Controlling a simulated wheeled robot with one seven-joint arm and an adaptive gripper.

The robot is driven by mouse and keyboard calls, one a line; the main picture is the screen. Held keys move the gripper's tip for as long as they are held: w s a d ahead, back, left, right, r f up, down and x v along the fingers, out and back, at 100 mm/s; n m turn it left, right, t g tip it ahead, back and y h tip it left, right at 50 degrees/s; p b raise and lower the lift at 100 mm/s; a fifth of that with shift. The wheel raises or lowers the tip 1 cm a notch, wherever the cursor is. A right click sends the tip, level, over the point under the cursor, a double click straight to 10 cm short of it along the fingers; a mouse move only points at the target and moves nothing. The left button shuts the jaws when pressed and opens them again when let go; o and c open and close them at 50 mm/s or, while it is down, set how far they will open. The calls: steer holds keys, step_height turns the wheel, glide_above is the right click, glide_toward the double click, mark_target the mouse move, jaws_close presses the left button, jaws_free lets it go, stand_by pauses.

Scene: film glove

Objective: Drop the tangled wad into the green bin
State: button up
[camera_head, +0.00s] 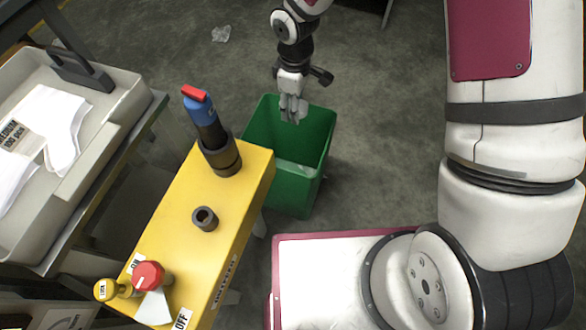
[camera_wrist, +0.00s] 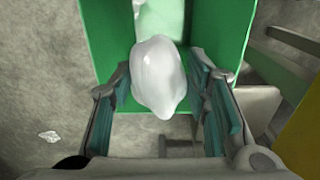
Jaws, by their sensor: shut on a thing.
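The tangled wad is a pale, glossy, translucent lump (camera_wrist: 160,75) in the middle of the wrist view, between the teal-padded fingers of my gripper (camera_wrist: 163,92). My gripper is shut on it. In the head view my gripper (camera_head: 292,98) points down at the far side of the green bin (camera_head: 258,145); the wad is hard to tell from the fingers there. The open bin (camera_wrist: 105,35) also shows behind the wad in the wrist view, with its rim near the fingers. A whitish scrap (camera_wrist: 164,15) shows inside the bin.
A yellow stand (camera_head: 185,235) with a blue-and-red tool (camera_head: 203,115), a grey socket and red and yellow knobs is left of the bin. A grey tray with white gloves (camera_head: 50,125) is farther left. Clear film (camera_head: 221,34) lies on the floor. Floor right of the bin is free.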

steer(key=shift+f+b, duration=1.25)
steer(key=shift+f, duration=0.6)
steer(key=o, duration=0.8)
steer(key=shift+r, duration=0.15)
step_height(320, 180, up, 12)
steer(key=shift+f, duration=0.1)
